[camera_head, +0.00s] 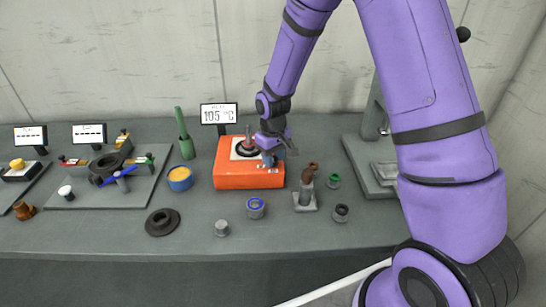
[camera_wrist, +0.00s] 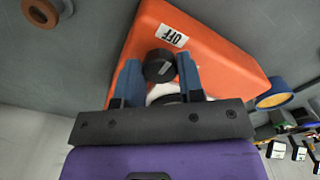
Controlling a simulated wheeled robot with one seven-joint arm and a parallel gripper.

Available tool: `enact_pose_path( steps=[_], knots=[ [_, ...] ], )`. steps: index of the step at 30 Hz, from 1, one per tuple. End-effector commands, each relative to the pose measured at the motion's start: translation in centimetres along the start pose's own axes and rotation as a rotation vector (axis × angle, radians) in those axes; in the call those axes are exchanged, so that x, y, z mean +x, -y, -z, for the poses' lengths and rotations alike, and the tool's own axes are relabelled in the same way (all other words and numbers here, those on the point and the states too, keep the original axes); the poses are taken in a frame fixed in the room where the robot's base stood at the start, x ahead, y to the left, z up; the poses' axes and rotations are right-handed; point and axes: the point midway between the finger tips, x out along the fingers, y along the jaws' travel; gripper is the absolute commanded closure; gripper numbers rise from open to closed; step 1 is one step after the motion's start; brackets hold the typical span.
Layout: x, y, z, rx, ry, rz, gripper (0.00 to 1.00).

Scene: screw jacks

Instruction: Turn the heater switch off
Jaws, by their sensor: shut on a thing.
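The heater is an orange box (camera_head: 235,180) in the middle of the bench, with a pale plate, a dark ring and a reddish-brown part on top (camera_head: 249,140). In the wrist view the orange box (camera_wrist: 222,58) carries a white "OFF" label (camera_wrist: 172,35). The black switch knob (camera_wrist: 158,72) sits between the blue fingers of my gripper (camera_wrist: 159,64), which is shut on it. In the head view my gripper (camera_head: 269,158) is at the heater's right end and hides the knob. The knob's pointing direction cannot be made out.
A display (camera_head: 219,114) behind the heater reads 105 °C. A blue pot with yellow contents (camera_head: 180,179) stands left of it.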

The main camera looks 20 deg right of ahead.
Motion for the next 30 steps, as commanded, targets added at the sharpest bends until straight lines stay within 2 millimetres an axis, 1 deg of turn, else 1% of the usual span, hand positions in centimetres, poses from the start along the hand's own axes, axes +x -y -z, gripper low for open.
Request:
enact_pose_path(
  steps=[14, 15, 17, 18, 26, 30],
  knots=[
    [-0.04, -0.02, 0.06, -0.016, -0.002, -0.001, 0.88],
    [-0.04, -0.02, 0.06, -0.016, -0.002, -0.001, 0.62],
    [-0.04, -0.02, 0.05, -0.015, -0.001, -0.001, 0.49],
    [-0.03, -0.02, 0.05, -0.015, -0.001, -0.001, 0.40],
    [-0.03, -0.01, 0.02, -0.014, -0.001, 0.000, 0.39],
    [-0.72, -0.02, 0.07, -0.014, -0.003, -0.001, 0.39]
  ],
)
